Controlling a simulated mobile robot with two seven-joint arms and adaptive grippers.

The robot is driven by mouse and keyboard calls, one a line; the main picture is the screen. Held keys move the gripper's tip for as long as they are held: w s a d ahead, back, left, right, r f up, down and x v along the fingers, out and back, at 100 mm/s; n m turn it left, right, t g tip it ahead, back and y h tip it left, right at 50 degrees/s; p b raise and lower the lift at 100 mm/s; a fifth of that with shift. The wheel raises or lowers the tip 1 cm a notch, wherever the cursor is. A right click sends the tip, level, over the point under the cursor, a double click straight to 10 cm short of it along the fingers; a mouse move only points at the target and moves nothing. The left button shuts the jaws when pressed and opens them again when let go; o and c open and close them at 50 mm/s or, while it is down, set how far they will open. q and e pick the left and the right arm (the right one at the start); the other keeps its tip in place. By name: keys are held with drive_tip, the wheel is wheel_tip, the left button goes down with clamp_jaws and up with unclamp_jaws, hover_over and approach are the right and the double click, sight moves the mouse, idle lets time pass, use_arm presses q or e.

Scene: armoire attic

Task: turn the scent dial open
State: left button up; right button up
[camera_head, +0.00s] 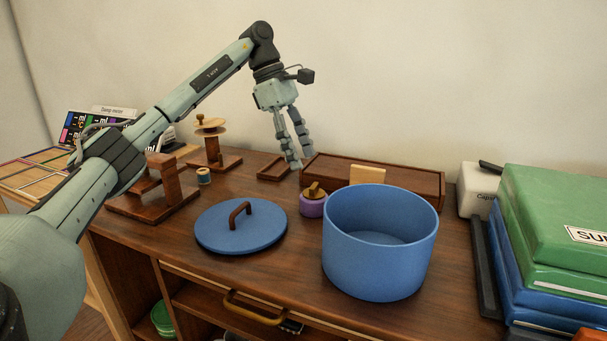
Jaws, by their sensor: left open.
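A small round purple holder (312,208) stands on the dark wooden desk top. A wooden knob (315,189) sits on top of it and looks like the scent dial; its exact turn is too small to tell. My left gripper (301,164) points down, open and empty. In the picture its fingertips are above and slightly left of the knob, apart from it, near a shallow wooden tray (273,170). My right gripper is not in view.
A blue pot (378,270) stands close right of the purple holder, and its blue lid (238,228) lies to the left. A long wooden box (410,183) is behind. Wooden stands (150,205) are at left. Green and blue boxes (550,215) are stacked at right.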

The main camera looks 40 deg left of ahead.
sight(313, 185)
use_arm(q)
drive_tip(key=x, duration=0.6)
drive_tip(key=shift+d+f, duration=0.1)
drive_tip(key=shift+f, duration=0.05)
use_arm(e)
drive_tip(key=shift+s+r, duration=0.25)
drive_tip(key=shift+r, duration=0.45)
use_arm(q)
drive_tip(key=shift+c, duration=0.2)
drive_tip(key=c, duration=1.1)
